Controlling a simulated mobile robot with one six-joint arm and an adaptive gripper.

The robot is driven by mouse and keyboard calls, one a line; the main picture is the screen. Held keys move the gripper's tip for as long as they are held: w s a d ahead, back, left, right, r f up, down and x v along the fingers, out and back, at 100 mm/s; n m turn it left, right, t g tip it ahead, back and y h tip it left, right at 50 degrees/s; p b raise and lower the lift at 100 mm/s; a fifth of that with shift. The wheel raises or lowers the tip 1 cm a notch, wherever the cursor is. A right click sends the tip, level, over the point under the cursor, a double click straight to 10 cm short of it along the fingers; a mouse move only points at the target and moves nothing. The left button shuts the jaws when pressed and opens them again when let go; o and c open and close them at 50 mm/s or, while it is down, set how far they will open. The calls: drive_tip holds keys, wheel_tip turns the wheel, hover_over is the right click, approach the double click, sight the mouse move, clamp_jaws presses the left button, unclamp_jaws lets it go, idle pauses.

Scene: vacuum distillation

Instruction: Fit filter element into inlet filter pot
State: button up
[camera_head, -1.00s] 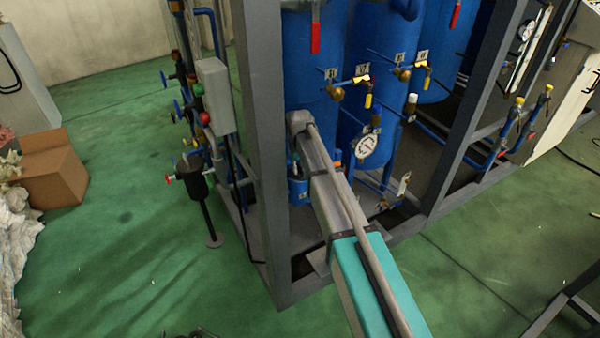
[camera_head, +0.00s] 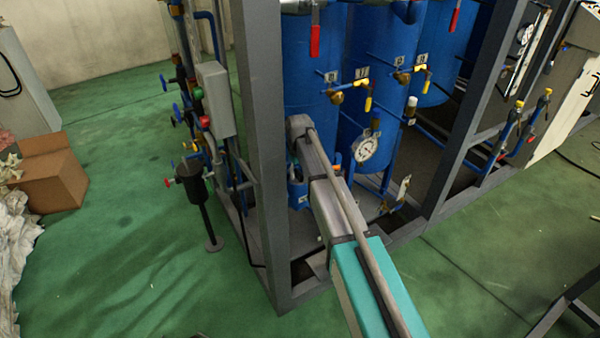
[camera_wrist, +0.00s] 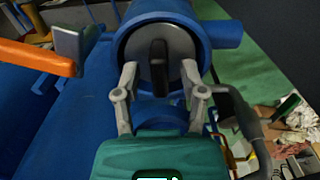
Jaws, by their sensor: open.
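In the wrist view, a blue cylindrical pot (camera_wrist: 125,46) is open toward me. A round grey piece (camera_wrist: 180,42) with a dark upright handle (camera_wrist: 158,66) sits inside its rim. It looks like the filter element, but I cannot tell how deep it sits. My gripper (camera_wrist: 159,75) is open, with one finger on each side of the dark handle and a gap on both sides. In the head view, a blue pot (camera_head: 297,192) shows low behind my arm, inside the frame. My gripper is hidden there.
An orange handle (camera_wrist: 35,56) with a grey block is close at left in the wrist view. A grey frame post (camera_head: 262,150), blue tanks (camera_head: 308,80) and a gauge (camera_head: 366,147) crowd my arm. A black pot on a stand (camera_head: 192,185) is left of the post.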

drive_tip(key=shift+r, duration=0.1)
wheel_tip(320, 180, up, 12)
drive_tip(key=p, duration=1.2)
idle(0.8)
drive_tip(key=s+d+m, duration=0.6)
drive_tip(key=s+d, duration=1.7)
drive_tip(key=s, duration=0.3)
drive_tip(key=shift+d+m, duration=0.25)
drive_tip(key=shift+m, duration=0.15)
drive_tip(key=shift+s, duration=0.15)
